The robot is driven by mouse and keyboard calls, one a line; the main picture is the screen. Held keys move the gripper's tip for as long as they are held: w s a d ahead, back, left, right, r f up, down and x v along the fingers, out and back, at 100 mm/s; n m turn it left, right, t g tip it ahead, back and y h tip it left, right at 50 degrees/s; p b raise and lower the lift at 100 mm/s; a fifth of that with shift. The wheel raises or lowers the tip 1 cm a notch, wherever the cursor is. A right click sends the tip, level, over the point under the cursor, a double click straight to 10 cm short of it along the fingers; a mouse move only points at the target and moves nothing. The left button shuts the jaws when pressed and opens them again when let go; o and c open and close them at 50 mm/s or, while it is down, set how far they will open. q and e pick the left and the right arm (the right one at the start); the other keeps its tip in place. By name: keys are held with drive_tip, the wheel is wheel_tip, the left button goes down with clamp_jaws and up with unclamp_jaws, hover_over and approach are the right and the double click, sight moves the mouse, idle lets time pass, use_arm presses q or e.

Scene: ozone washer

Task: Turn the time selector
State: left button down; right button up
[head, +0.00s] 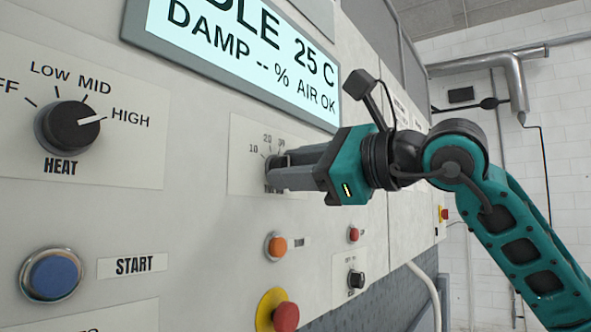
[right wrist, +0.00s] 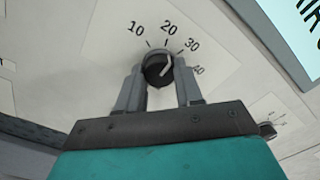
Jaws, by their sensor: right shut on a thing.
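The time selector (right wrist: 158,68) is a small dark round knob with a pale pointer mark, on a white plate marked 10, 20, 30 and 40. In the right wrist view its pointer leans up and right, roughly toward the 30 side; the exact setting is hard to tell. My right gripper (right wrist: 158,84) has one finger on each side of the knob and is shut on it. In the head view the right gripper (head: 276,172) reaches the panel from the right and hides most of the knob; the 10, 20 and 30 labels show above. My left gripper is not in view.
On the panel are a HEAT knob (head: 74,127) pointing to HIGH, a blue START button (head: 53,275), an orange button (head: 276,246) and a yellow-and-red stop button (head: 285,315). A display (head: 250,55) hangs above. A small red button (head: 353,234) and a black switch (head: 356,279) sit below my gripper.

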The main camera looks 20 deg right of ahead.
drive_tip(key=shift+n+p, duration=0.4)
drive_tip(key=shift+n, duration=5.7)
drive_tip(key=o, duration=1)
drive_tip(key=shift+o, duration=0.2)
